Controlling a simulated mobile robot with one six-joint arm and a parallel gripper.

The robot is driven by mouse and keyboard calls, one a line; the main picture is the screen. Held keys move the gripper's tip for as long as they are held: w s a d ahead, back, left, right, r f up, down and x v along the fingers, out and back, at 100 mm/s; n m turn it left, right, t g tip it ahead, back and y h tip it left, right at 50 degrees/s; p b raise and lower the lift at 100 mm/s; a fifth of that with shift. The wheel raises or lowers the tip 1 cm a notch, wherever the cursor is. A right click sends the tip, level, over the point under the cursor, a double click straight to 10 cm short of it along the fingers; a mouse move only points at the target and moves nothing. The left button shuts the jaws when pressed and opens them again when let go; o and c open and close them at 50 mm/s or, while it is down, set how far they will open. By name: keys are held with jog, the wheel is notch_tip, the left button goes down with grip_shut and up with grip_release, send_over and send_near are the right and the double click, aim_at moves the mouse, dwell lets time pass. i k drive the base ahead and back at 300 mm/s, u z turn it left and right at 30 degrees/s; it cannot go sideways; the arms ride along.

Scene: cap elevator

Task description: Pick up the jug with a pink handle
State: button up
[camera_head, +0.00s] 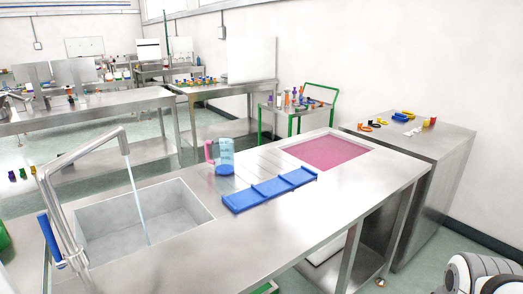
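The jug (226,152) stands upright on the steel counter, just right of the sink. Its body is clear and pale blue, with a darker blue bottom. Its pink handle (208,151) is on the left side of the body. Nothing touches the jug, and its near side is in full view. My gripper is not in view; only a white and dark part, which looks like my arm, shows at the bottom right corner.
A blue tray (270,189) lies just in front and right of the jug. The sink (140,222) with a tall tap (85,165) and running water is to the left. A pink panel (327,150) is set into the counter at the right. The counter front right is clear.

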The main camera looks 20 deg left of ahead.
aim_at(223, 148)
jog(key=u, duration=0.7)
jog(key=i, duration=1.15)
jog(key=u, duration=0.75)
jog(key=k, duration=0.8)
jog(key=u, duration=0.15)
jog(key=i, duration=0.85)
jog(key=z, duration=0.1)
